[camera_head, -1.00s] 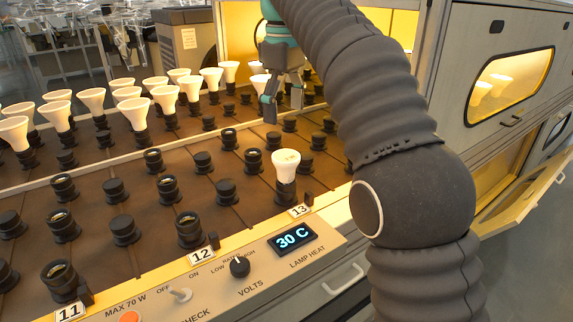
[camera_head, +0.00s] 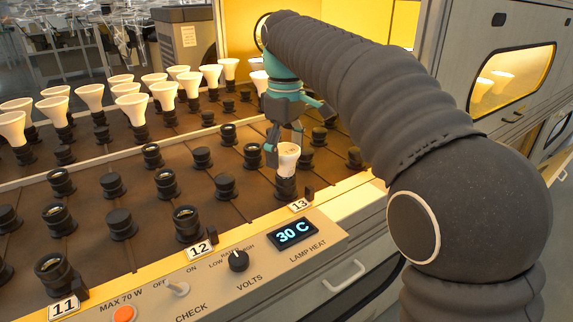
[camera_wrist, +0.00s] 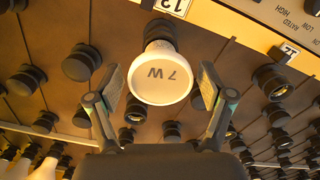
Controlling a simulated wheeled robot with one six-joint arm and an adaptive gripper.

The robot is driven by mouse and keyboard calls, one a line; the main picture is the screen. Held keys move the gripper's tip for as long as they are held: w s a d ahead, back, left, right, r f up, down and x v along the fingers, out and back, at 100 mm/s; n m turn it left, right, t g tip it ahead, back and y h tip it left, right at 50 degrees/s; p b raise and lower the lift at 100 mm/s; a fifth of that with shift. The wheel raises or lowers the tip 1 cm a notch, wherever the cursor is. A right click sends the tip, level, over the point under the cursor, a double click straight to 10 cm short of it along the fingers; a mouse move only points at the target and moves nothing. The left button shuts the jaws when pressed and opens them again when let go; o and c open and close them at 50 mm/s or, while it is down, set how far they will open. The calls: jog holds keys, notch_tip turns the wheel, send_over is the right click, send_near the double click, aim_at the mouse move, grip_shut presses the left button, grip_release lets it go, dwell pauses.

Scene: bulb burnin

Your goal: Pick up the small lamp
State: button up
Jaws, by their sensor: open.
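The small lamp (camera_head: 288,158) is white and stands upright in the black socket (camera_head: 285,188) behind the label 13. In the wrist view its round face (camera_wrist: 161,80) shows the marking "7 W", upside down. My gripper (camera_head: 285,142) is open and just above the lamp in the head view, with its fingers pointing down. In the wrist view one finger (camera_wrist: 115,88) is left of the lamp and the other (camera_wrist: 208,86) is right of it. A gap shows on both sides, and neither finger appears to touch the lamp.
Several taller white lamps (camera_head: 131,102) stand in sockets at the back left. Capped and empty sockets (camera_head: 187,224) surround the lamp. A front panel carries a knob (camera_head: 238,261), a switch (camera_head: 177,288) and a 30 C display (camera_head: 292,233). An open yellow-lit cabinet is behind.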

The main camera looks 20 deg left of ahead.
jog(key=shift+f, duration=1.2)
jog(key=c, duration=1.1)
jog(key=shift+c, duration=0.3)
